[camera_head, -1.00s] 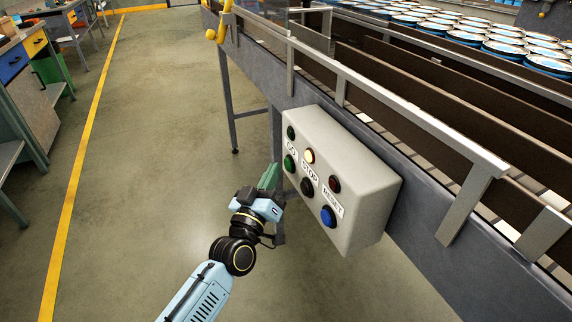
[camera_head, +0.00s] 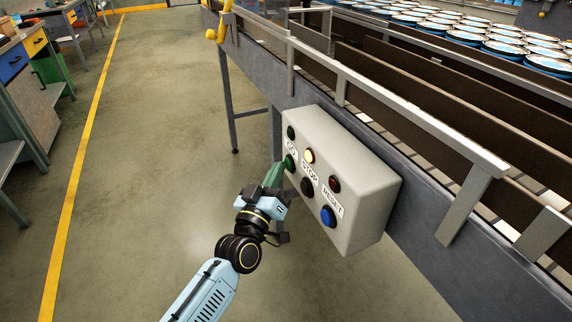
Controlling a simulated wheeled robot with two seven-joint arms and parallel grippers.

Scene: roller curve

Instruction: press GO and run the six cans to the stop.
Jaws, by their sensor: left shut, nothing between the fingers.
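A light grey control box (camera_head: 365,205) is fixed to the side of the conveyor. It carries a green GO button (camera_head: 290,163), a black STOP button (camera_head: 307,187) and a blue RESET button (camera_head: 328,216). The lamp above STOP (camera_head: 309,156) is lit; the lamps above GO (camera_head: 291,132) and RESET (camera_head: 334,184) look dark. My left gripper (camera_head: 276,172) is shut and empty, its tip right beside the GO button; I cannot tell whether it touches. Many blue-sided cans (camera_head: 470,38) with pale lids stand at the back right. My right gripper is not in view.
The conveyor's metal guard rail (camera_head: 390,105) runs above the box, with brown lanes (camera_head: 440,85) behind it. A conveyor leg (camera_head: 228,100) stands left of the box. The floor (camera_head: 150,150) on the left is clear up to the benches.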

